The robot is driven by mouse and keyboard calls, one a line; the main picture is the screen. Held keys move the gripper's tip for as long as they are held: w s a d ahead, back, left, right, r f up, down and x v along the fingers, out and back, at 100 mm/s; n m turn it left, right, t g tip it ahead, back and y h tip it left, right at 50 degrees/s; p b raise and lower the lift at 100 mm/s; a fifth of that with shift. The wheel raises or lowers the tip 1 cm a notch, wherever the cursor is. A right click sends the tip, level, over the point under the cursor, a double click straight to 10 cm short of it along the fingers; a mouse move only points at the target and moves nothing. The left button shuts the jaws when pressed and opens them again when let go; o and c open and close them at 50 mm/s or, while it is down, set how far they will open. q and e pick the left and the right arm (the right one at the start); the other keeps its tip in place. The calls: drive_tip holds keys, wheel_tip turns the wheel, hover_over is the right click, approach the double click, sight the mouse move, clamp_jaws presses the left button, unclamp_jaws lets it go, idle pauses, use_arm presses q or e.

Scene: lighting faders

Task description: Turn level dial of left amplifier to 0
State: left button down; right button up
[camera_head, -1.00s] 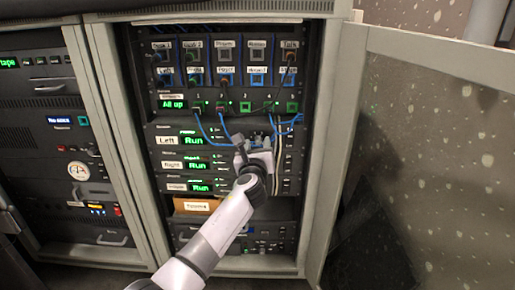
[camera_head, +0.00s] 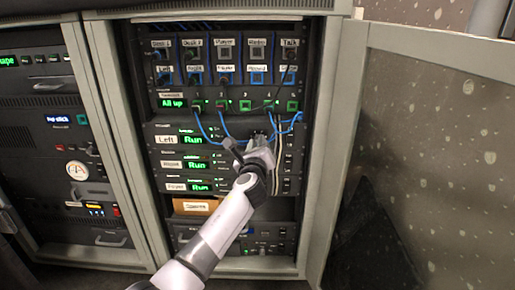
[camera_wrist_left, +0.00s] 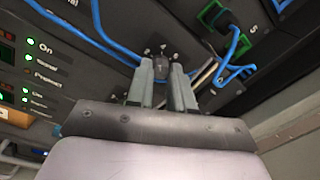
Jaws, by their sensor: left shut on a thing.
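The left amplifier (camera_head: 167,140) is the rack unit labelled "Left", with a green "Run" display. My left gripper (camera_head: 262,143) reaches its right part, in front of the panel. In the left wrist view, the two fingers of my left gripper (camera_wrist_left: 161,75) are shut on a small dark round dial (camera_wrist_left: 161,66) on the panel. Small marks surround the dial. The gripper hides the dial in the head view. The reading of the dial cannot be made out. My right gripper is not in view.
Blue cables (camera_head: 213,134) hang from the ports above and pass close to my left gripper; they also cross the left wrist view (camera_wrist_left: 100,30). Amplifiers labelled "Right" (camera_head: 170,164) and "Foyer" (camera_head: 174,187) sit below. An open cabinet door (camera_head: 430,130) stands at the right.

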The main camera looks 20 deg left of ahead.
use_arm(q)
drive_tip(key=shift+d+f+n+y+b, duration=0.1)
drive_tip(key=shift+n+y+b, duration=0.2)
drive_tip(key=shift+n, duration=4.45)
drive_tip(key=shift+d+n+y+b, duration=0.15)
drive_tip(key=shift+n+y, duration=0.25)
drive_tip(key=shift+n, duration=4.35)
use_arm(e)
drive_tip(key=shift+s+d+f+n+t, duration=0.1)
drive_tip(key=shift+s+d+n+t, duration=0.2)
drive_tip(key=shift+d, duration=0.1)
use_arm(q)
drive_tip(key=shift+a, duration=0.1)
drive_tip(key=c, duration=1)
unclamp_jaws()
